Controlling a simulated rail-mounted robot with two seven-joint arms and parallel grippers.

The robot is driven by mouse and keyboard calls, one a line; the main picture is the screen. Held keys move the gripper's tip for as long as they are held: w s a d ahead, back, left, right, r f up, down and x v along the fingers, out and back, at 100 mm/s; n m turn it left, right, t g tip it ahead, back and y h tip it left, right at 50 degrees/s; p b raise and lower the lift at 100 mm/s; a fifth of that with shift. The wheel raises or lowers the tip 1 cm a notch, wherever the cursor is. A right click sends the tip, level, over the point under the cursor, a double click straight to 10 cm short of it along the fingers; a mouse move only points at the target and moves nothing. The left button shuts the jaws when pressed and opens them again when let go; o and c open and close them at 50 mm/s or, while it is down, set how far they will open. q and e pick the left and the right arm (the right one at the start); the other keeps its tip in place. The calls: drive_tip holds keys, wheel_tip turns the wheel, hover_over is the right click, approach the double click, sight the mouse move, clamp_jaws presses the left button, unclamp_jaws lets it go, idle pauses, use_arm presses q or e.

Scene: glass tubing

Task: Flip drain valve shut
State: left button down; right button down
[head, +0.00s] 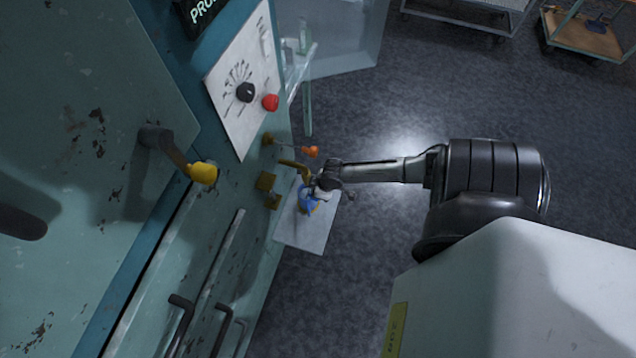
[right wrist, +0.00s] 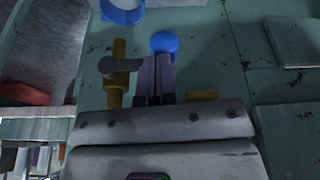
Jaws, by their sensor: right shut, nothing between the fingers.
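In the right wrist view a brass pipe fitting (right wrist: 118,72) carries a grey lever (right wrist: 113,64) that points sideways toward a blue ball knob (right wrist: 163,43). My right gripper (right wrist: 153,62) is shut and empty, its fingertips just below the blue knob and over the lever's line; I cannot tell whether they touch. In the head view the right gripper (head: 318,185) is beside a brass pipe (head: 296,165) on the cabinet's side, and blue parts (head: 307,199) show under it. The gripper hides part of the valve. My left gripper is out of view.
A lever with an orange knob (head: 310,151) sticks out just above the right gripper in the head view. A pale plate (head: 306,232) lies below. A panel with a black dial (head: 245,92) and red button (head: 270,102) is on the cabinet.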

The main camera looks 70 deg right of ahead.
drive_tip(key=shift+d+r+p, duration=0.1)
drive_tip(key=shift+r+p, duration=0.35)
drive_tip(key=shift+p, duration=0.05)
drive_tip(key=p+v, duration=0.5)
drive_tip(key=v, duration=0.7)
drive_tip(key=shift+w+r, duration=0.3)
